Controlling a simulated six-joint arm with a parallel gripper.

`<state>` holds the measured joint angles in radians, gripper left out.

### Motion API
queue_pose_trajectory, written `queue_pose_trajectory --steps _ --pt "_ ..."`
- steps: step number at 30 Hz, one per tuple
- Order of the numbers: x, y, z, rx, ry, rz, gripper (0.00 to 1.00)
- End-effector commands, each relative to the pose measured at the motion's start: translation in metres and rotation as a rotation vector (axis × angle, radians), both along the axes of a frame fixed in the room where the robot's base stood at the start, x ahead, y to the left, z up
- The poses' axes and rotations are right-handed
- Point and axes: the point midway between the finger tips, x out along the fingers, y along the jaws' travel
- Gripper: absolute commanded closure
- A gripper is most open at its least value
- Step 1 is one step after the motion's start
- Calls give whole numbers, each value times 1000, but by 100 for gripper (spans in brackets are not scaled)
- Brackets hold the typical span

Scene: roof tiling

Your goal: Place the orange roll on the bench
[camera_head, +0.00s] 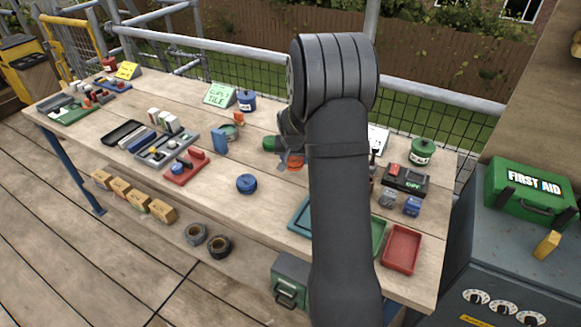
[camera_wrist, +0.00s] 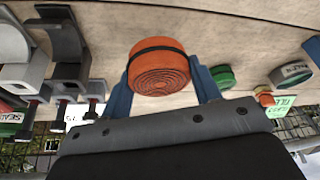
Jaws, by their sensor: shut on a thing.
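The orange roll (camera_wrist: 160,72), a coiled strap with a dark band around it, sits between the two blue fingers of my gripper (camera_wrist: 163,85) in the wrist view. The fingers are shut on its sides. In the head view a small part of the orange roll (camera_head: 295,161) shows beside my arm, over the middle of the bench (camera_head: 225,257); my arm hides the rest. I cannot tell whether the roll touches the bench top.
A green roll (camera_head: 269,143) lies close by on the left, and a blue roll (camera_head: 246,184) lies nearer the front edge. A red tray (camera_head: 401,249) and a black box (camera_head: 405,179) are to the right. Bare wood surrounds the blue roll.

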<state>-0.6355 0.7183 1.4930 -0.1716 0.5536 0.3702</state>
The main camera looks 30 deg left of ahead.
Motion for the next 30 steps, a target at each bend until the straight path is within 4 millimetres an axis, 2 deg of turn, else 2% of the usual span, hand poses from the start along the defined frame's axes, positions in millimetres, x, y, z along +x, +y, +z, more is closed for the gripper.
queue_pose_trajectory --steps 2,6,14,25,26,28,29,30 --pt "0 8 -4 0 -1 1 68" --pt "0 10 -11 -1 0 0 68" --pt "-1 9 -45 -1 1 -1 68" --pt "0 9 -49 0 0 0 68" --pt "0 9 -49 0 -1 0 39" --pt "0 9 -49 0 0 0 25" --pt "0 9 -49 0 0 0 21" --pt "0 9 -49 0 0 0 21"
